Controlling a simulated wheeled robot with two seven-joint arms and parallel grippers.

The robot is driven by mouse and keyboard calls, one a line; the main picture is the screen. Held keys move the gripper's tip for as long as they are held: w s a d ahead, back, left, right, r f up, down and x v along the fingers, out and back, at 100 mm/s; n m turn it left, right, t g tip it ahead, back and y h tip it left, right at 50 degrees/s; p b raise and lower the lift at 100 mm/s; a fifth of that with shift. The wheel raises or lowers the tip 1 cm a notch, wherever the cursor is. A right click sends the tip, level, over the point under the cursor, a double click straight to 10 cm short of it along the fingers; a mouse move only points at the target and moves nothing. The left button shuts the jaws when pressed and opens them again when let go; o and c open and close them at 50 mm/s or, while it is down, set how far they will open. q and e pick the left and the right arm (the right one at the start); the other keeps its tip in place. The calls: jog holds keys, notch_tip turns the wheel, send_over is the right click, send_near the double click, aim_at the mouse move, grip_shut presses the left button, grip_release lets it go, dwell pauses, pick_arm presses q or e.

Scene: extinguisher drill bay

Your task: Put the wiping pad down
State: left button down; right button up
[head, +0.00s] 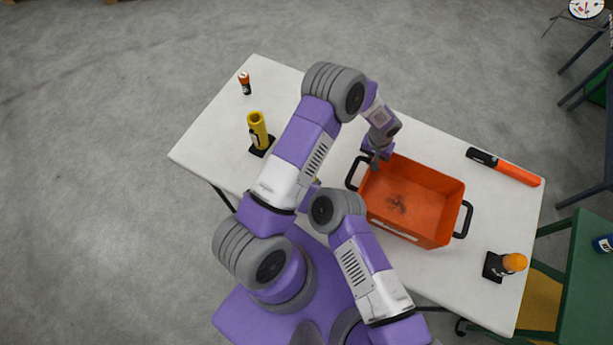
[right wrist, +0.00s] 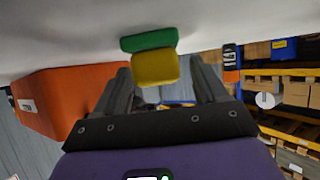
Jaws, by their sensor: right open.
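The wiping pad, a block with a green layer (right wrist: 149,40) and a yellow layer (right wrist: 155,69), shows in the right wrist view against the white table top (right wrist: 60,40). My right gripper (right wrist: 160,75) is open, its two dark fingers apart with the pad between and just beyond their tips. Gaps show beside the pad. In the head view a small yellow-green bit of the pad (head: 318,181) shows beside my left arm, which hides the right gripper. My left gripper (head: 376,160) hangs near the far left corner of the orange bin; its jaw opening is unclear.
The orange bin (head: 447,205) with black handles stands right of the arms. On the table (head: 215,135) are a yellow tube on a black base (head: 258,132), a small orange-black bottle (head: 244,83), an orange-black baton (head: 505,167) and an orange-topped black item (head: 505,265).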

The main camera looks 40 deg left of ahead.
jog(key=v, duration=0.7)
jog(key=shift+s+r, duration=0.25)
